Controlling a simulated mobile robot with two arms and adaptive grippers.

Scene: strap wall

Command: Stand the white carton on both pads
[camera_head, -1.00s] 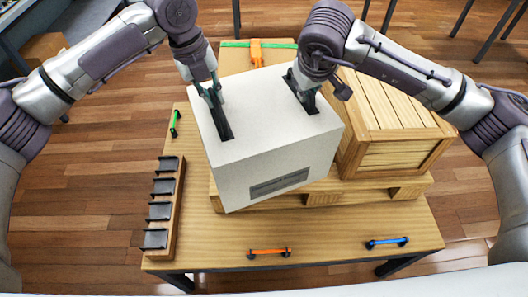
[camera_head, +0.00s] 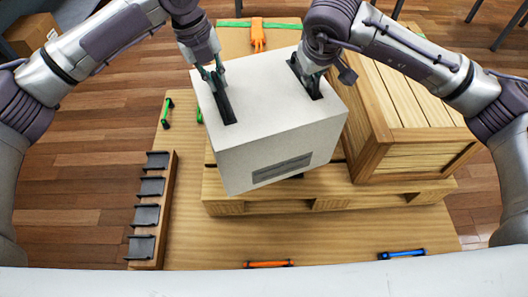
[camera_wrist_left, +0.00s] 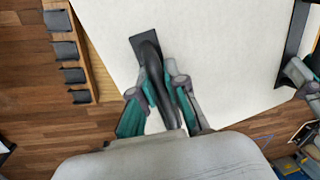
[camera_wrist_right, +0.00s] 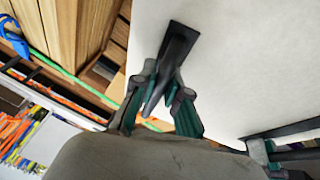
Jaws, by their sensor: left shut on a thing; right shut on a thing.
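The white carton (camera_head: 270,150) hangs tilted between my grippers, with a grey label on its front face. Two black handles are on its top. My left gripper (camera_head: 216,82) is shut on the left handle (camera_head: 226,106); the left wrist view shows this handle (camera_wrist_left: 148,50) between the fingers. My right gripper (camera_head: 304,74) is shut on the right handle, which shows in the right wrist view (camera_wrist_right: 180,42). The carton is over the left part of a wooden pallet (camera_head: 330,203); I cannot tell whether it touches. A small dark patch shows under its lower edge; I cannot make out the pads.
A wooden crate (camera_head: 420,140) stands on the pallet close to the carton's right. A rack with several black holders (camera_head: 150,188) lies at the table's left. Orange (camera_head: 268,264), blue (camera_head: 402,254) and green (camera_head: 167,112) handles lie on the table. An orange strap tool (camera_head: 257,35) is behind.

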